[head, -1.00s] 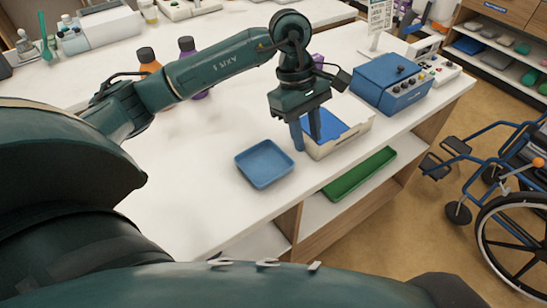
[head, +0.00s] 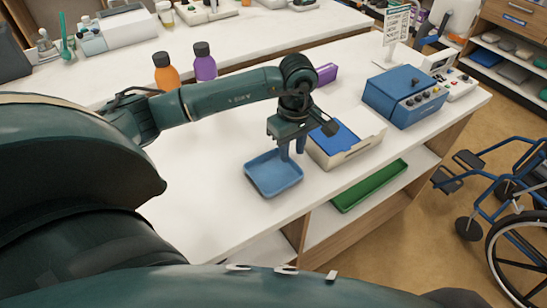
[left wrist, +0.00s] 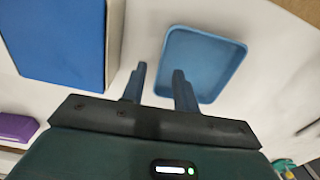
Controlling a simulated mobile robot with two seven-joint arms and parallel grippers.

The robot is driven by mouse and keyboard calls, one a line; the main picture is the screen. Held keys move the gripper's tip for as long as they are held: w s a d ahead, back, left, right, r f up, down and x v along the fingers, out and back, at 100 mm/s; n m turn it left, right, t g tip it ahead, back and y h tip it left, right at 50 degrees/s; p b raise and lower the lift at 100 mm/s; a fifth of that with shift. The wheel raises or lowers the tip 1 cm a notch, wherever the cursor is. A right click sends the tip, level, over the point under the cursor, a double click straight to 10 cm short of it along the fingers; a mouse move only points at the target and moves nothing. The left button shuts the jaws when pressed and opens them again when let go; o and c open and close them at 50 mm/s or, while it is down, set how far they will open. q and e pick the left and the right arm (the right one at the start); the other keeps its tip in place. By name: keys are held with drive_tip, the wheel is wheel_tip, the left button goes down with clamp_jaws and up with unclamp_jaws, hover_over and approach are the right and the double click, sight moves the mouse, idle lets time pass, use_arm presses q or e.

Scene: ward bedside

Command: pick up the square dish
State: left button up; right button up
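The square dish (head: 273,178) is a shallow blue tray with raised rims, flat on the white counter near its front edge. It also shows in the left wrist view (left wrist: 203,62). My left gripper (head: 292,150) points down at the dish's back right rim. In the left wrist view its two fingers (left wrist: 158,72) are apart, with part of the dish's rim seen between them. The gripper is open and holds nothing. I cannot tell whether the fingers touch the rim. My right gripper is not in view.
A white box with a blue inside (head: 345,140) stands close to the right of the gripper. A blue device (head: 403,97) is farther right. Orange (head: 166,73) and purple (head: 204,64) bottles stand behind the arm. A green tray (head: 370,185) lies on the shelf below. Counter left of the dish is clear.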

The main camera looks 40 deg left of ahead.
use_arm(q)
drive_tip(key=shift+f, duration=1.3)
drive_tip(key=shift+c, duration=0.4)
clamp_jaws()
